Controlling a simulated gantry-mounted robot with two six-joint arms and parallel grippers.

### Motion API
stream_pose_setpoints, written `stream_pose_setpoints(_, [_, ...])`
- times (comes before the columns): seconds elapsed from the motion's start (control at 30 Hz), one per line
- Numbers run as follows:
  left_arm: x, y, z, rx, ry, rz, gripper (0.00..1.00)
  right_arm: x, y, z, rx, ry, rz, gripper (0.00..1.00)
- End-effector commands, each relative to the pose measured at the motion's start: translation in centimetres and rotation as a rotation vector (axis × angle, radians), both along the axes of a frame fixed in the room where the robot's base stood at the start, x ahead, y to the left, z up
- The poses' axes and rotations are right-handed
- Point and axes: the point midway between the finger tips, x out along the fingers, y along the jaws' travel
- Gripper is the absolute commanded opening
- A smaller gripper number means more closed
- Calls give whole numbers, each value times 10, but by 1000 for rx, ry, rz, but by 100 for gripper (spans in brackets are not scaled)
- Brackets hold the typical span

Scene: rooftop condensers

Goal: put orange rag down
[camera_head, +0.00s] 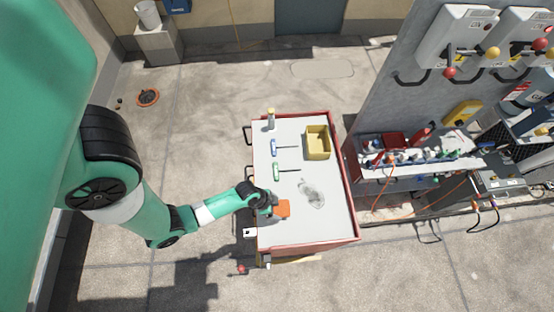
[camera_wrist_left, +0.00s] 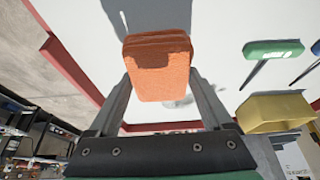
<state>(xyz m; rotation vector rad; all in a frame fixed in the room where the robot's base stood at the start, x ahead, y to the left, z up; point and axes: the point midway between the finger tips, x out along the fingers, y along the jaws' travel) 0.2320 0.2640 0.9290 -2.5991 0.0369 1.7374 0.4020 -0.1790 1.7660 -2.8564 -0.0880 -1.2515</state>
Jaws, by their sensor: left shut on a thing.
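The orange rag (camera_head: 282,208) is a folded block over the near part of the white cart top (camera_head: 335,225). My left gripper (camera_head: 271,209) is shut on it, with a finger on either side. In the left wrist view the rag (camera_wrist_left: 160,68) sits between the fingertips of the left gripper (camera_wrist_left: 160,85). A shadow shows near it on the white top; I cannot tell whether the rag touches the surface. My right gripper is not in view.
On the cart lie a green-handled screwdriver (camera_head: 277,171), a blue-handled one (camera_head: 275,147), a yellow bin (camera_head: 318,143) and a grey smudge (camera_head: 311,194). A bottle (camera_head: 271,119) stands at the far left corner. A red rim (camera_head: 345,190) edges the cart.

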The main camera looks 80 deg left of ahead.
Motion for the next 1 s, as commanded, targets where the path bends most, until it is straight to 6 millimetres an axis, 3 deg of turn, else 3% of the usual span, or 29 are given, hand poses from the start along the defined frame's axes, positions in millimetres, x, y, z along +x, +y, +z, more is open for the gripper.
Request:
stream_pose_setpoints(0.27, [3, 4, -35, -1, 2, 0, 32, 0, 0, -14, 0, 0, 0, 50])
stream_pose_setpoints(0.63, [3, 4, -40, 0, 0, 0, 32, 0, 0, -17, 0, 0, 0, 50])
stream_pose_setpoints(0.67, [3, 4, -39, 1, 0, 0, 87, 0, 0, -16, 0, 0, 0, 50])
stream_pose_setpoints(0.7, [3, 4, -38, 1, 0, 0, 94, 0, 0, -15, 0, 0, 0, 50])
stream_pose_setpoints(0.73, [3, 4, -38, 1, 0, 0, 100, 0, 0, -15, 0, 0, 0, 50])
stream_pose_setpoints(1.0, [3, 4, -36, 1, 0, 0, 100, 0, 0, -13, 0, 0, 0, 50])
